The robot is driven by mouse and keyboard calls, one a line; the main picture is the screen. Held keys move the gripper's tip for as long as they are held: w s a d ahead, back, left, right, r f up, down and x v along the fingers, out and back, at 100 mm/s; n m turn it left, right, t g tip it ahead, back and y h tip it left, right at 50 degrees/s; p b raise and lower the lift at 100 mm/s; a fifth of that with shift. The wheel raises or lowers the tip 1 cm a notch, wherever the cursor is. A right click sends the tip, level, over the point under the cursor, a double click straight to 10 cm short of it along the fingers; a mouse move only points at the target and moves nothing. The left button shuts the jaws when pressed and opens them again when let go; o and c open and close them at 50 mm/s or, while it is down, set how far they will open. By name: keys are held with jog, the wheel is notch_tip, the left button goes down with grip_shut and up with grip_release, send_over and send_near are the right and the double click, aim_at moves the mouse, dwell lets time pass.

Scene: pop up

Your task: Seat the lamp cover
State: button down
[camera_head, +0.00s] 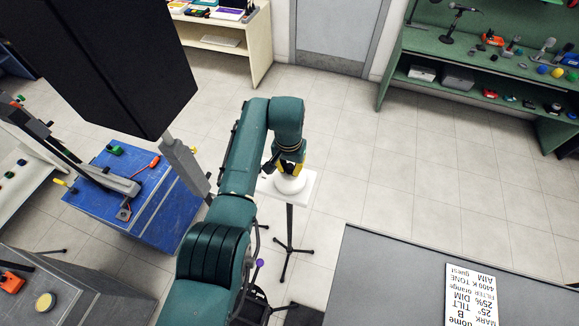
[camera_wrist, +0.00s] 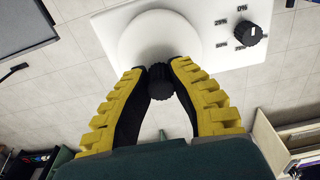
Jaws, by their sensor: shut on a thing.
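The lamp cover looks like a white round dome (camera_wrist: 158,38) with a black ribbed knob (camera_wrist: 160,90). My gripper (camera_wrist: 160,70) is closed around this knob, one yellow finger on each side. In the head view my gripper (camera_head: 290,168) is over the white dome (camera_head: 291,185), at the white square top (camera_head: 310,182) of a tripod stand. In the wrist view the dome lies against or just over the white panel (camera_wrist: 205,20); I cannot tell whether it touches. A black dial (camera_wrist: 248,35) with percent marks, including 0% and 25%, sits on the panel's right.
A grey table (camera_head: 400,275) at lower right carries a printed sign (camera_head: 471,295) with "25% DIM" and "25° TILT". A blue cabinet (camera_head: 150,195) stands left, a green shelf (camera_head: 470,50) at back right. The floor right of the stand is clear.

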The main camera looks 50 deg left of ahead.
jog(key=c, duration=1)
grip_release()
jog(key=shift+c, duration=0.2)
notch_tip(320, 180, up, 12)
jog(key=shift+s+d, duration=0.15)
jog(key=shift+s, duration=0.1)
